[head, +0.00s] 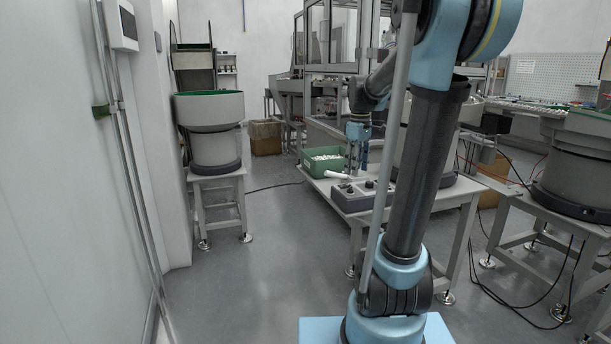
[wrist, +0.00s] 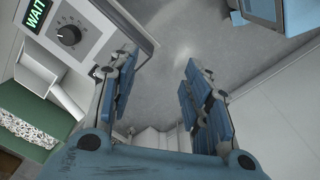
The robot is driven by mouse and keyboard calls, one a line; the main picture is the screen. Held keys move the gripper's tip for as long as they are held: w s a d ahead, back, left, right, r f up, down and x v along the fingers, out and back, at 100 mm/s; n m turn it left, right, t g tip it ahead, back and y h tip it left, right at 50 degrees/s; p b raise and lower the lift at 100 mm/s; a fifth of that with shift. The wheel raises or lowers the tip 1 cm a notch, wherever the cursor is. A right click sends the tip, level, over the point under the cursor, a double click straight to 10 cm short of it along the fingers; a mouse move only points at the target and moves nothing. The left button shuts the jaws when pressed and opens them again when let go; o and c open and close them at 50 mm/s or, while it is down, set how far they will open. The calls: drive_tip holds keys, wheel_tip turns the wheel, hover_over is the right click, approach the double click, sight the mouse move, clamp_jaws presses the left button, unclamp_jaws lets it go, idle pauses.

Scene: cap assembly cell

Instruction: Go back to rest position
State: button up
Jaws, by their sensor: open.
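My gripper (wrist: 160,85) is open and empty in the wrist view, its two blue fingers apart with grey floor showing between them. In the head view my gripper (head: 358,158) hangs at the end of my arm, in front of or above the table (head: 425,203) near the green bin and the control box. The control box (head: 352,194) with its knobs sits on the table's front edge. In the wrist view the control box (wrist: 98,30) shows a knob and a lit "WAIT" display.
A green bin (head: 312,168) of white parts stands on the table; it also shows in the wrist view (wrist: 40,103). A bowl feeder (head: 212,150) on a stand is at left, another feeder (head: 575,170) at right with cables below.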

drive_tip(key=s+f+m, duration=0.3)
drive_tip(key=s+f, duration=0.2)
drive_tip(key=s, duration=0.3)
drive_tip(key=s+f+m+t, duration=0.1)
drive_tip(key=s+f+m, duration=0.2)
drive_tip(key=s+f, duration=0.3)
drive_tip(key=s+f+m, duration=0.3)
drive_tip(key=s+f, duration=0.2)
drive_tip(key=s, duration=0.7)
drive_tip(key=shift+f+m+t, duration=0.3)
drive_tip(key=shift+m+t, duration=0.1)
